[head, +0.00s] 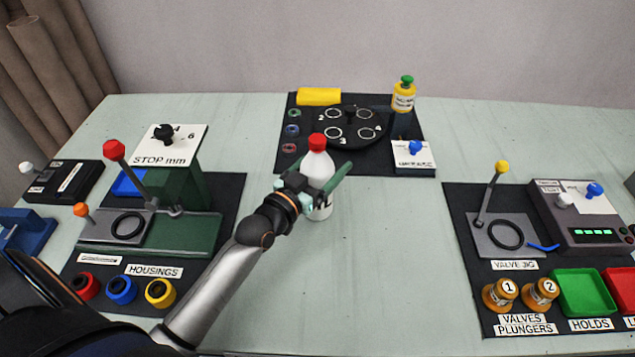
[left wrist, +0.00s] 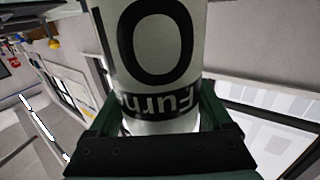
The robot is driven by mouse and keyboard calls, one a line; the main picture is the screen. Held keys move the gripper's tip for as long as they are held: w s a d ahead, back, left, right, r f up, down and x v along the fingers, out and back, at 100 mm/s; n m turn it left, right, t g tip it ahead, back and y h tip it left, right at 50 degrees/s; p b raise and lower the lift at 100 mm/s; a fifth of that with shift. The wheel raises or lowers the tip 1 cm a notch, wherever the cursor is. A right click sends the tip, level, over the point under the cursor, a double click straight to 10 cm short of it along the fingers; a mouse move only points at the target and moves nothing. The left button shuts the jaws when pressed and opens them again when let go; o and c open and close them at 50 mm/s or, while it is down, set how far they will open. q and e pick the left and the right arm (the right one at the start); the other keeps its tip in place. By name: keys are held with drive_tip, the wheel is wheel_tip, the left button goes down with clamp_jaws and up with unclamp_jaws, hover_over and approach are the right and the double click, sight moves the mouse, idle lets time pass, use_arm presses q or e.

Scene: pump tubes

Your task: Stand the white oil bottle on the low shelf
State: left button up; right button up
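The white oil bottle (head: 319,210) has a red cap and black lettering. It looks upright over the middle of the table; I cannot tell whether its base touches the top. My left gripper (head: 334,170) reaches it from the lower left, with a finger along each side, and looks shut on it. In the left wrist view the bottle (left wrist: 150,40) fills the space between the dark green fingers (left wrist: 160,112), with no clear gap. No low shelf can be made out for certain. My right gripper is not in view.
The pale table (head: 385,265) is clear right of and in front of the bottle. A green jig (head: 180,235) with a red-knobbed lever stands left; the valve jig (head: 500,235) stands right.

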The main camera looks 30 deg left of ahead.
use_arm(q)
clamp_jaws()
drive_tip(key=shift+r, duration=0.1)
idle(0.3)
